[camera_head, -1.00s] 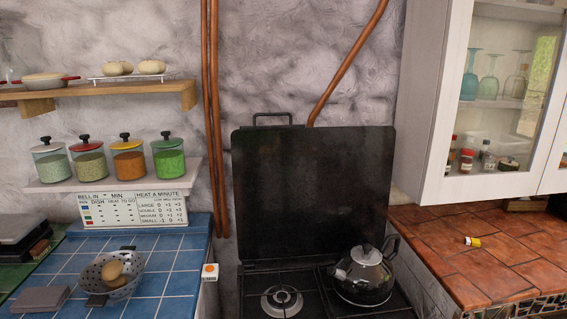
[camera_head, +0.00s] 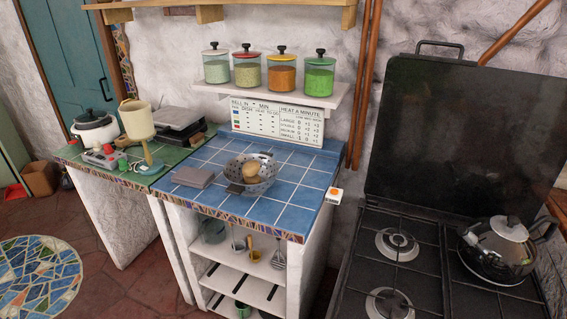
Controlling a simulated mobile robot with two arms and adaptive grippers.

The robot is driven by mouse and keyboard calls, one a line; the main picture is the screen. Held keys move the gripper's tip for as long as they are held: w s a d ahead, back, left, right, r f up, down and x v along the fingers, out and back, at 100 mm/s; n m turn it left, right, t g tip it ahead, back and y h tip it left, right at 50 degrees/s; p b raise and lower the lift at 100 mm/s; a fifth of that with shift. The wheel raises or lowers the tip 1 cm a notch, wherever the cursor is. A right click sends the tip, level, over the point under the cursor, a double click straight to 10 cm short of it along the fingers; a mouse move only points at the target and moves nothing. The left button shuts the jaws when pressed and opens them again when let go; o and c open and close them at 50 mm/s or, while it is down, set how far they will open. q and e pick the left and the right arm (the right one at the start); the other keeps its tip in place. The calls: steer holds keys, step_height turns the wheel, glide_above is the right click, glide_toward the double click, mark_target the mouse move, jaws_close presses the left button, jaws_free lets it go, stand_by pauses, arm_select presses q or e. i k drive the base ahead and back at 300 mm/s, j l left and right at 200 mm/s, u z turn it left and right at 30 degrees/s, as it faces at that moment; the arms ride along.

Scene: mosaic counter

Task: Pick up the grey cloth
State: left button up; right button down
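A folded grey cloth (camera_head: 193,177) lies flat on the blue tiled counter (camera_head: 292,215), near its left edge. It sits left of a speckled colander and looks apart from it. Nothing covers the cloth. Neither of my grippers shows in the head view.
The colander (camera_head: 262,186) holds a round brown item. A green counter (camera_head: 75,154) with a mixer (camera_head: 138,123) and a cooker (camera_head: 95,130) adjoins on the left. A stove with a kettle (camera_head: 503,249) stands at right. The blue counter's front is clear.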

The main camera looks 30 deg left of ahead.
mark_target(197, 178)
steer(key=u, duration=1.55)
steer(key=i+j+z, duration=0.15)
steer(key=i+j, duration=0.25)
steer(key=i+j+z, duration=0.15)
steer(key=i+j, duration=0.25)
steer(key=j, duration=0.1)
